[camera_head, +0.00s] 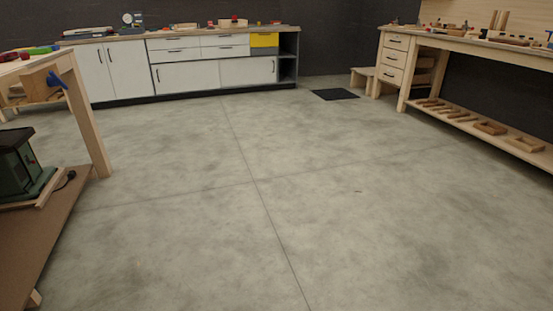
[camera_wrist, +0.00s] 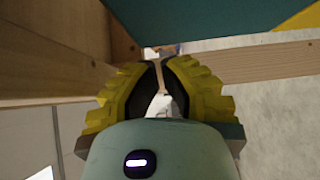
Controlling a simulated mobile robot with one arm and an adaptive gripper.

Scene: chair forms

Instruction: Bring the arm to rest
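My gripper (camera_wrist: 162,66) shows in the wrist view with two ribbed yellow fingers with dark inner sides. The fingers curve in towards each other, and their tips stand close together. A narrow tan and whitish strip shows between them; I cannot tell whether it is a held thing or the background. My arm and gripper do not show in the head view.
A wooden workbench (camera_head: 92,125) stands at the left, with a green machine (camera_head: 17,165) on a low brown board (camera_head: 40,235). White cabinets (camera_head: 190,75) line the back wall. Another wooden bench (camera_head: 455,42) is at right. The grey floor between is clear. Wooden beams (camera_wrist: 265,62) surround my gripper closely.

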